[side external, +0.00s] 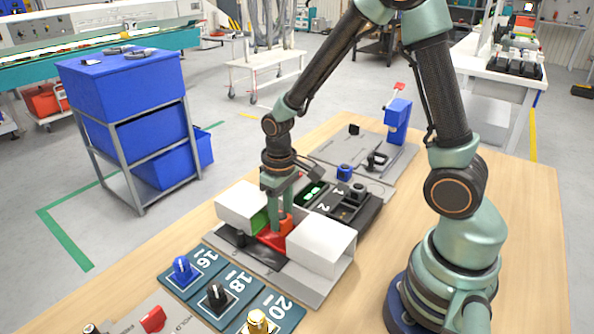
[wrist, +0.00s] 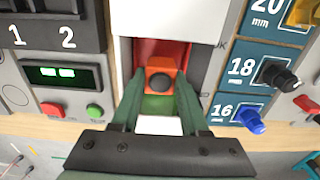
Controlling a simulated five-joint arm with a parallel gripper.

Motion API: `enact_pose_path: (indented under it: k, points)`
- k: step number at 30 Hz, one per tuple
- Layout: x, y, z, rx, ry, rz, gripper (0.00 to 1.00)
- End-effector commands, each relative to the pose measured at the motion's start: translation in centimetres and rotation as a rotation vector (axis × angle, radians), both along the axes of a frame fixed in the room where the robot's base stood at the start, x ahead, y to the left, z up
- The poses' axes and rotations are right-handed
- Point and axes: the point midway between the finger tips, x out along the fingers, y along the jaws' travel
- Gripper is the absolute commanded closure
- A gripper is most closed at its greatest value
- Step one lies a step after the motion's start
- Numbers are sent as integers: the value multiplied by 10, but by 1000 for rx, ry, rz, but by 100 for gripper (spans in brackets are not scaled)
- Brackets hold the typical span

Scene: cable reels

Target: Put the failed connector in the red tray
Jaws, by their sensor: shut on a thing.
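My gripper (wrist: 160,88) is shut on an orange connector (wrist: 160,66) with a round black centre, which I take to be the failed one. In the side view the connector (side external: 286,222) shows orange at the fingertips of my gripper (side external: 279,222). The red tray (side external: 270,241) lies right below, between two white blocks. In the wrist view the red tray (wrist: 146,48) shows behind the connector. I cannot tell whether the connector touches the tray. A green surface (wrist: 158,103) shows beside the tray, partly hidden by my fingers.
White blocks stand at the tray's left (side external: 241,206) and right (side external: 320,246). A blue panel (side external: 232,290) with several connectors is in front. A black two-slot holder (side external: 357,212) and a lit green display (wrist: 64,75) stand behind. The wooden table is bare at right.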

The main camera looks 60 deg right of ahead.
Motion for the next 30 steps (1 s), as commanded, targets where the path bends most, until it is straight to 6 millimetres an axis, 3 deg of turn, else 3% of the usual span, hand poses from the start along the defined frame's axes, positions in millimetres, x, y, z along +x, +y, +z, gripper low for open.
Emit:
enact_pose_path:
  k: [21,22,24,30]
  points:
    - [0,0,-23,0,1,0,100]
    - [0,0,-23,0,0,0,48]
    - [0,0,-22,0,-1,0,22]
    - [0,0,-22,0,0,-1,21]
